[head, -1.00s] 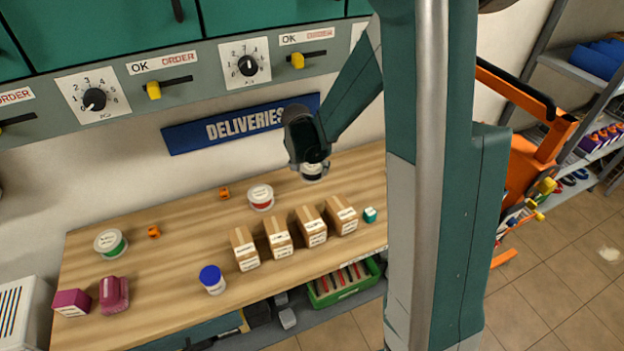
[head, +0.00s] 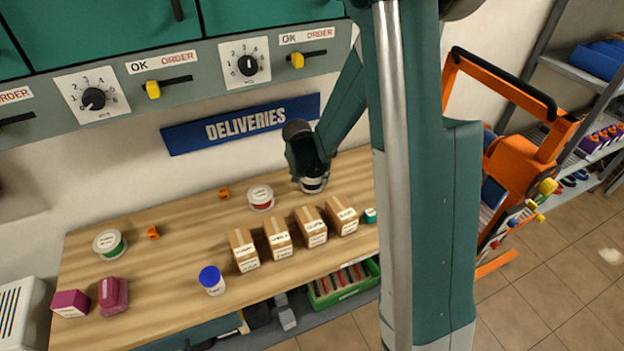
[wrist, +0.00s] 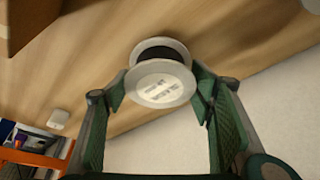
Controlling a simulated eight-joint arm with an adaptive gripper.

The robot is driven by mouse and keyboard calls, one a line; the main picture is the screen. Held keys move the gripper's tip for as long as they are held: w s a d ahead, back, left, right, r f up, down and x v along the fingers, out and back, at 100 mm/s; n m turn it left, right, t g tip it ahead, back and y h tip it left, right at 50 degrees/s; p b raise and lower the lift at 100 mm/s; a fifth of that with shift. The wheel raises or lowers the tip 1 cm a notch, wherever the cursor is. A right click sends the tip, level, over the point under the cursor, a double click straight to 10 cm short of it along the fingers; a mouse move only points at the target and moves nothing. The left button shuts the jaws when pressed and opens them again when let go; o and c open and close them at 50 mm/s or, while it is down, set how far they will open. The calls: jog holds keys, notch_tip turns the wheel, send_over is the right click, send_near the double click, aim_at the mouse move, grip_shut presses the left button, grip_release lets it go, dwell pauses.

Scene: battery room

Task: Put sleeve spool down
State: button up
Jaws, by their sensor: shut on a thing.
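The sleeve spool (wrist: 160,84) has white flanges, a dark winding and a printed label that I cannot read. In the wrist view it sits between the fingertips of my gripper (wrist: 157,92), which is shut on it. In the head view my gripper (head: 312,172) is over the back right of the wooden bench (head: 180,215), with the spool (head: 313,184) under it at or very near the bench top. I cannot tell if the spool touches the wood. My gripper hides its upper part.
A red-wound spool (head: 261,198) stands left of my gripper, and a green-wound spool (head: 110,244) at the far left. Several cardboard boxes (head: 279,238) stand in front. A blue-lidded jar (head: 212,280) is nearer the front edge. An orange cart (head: 520,165) stands right of the bench.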

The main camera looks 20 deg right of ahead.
jog(key=shift+f, duration=0.45)
jog(key=shift+f, duration=0.15)
jog(key=o, duration=1)
jog(key=shift+p+v, duration=0.5)
jog(key=shift+v, duration=5.65)
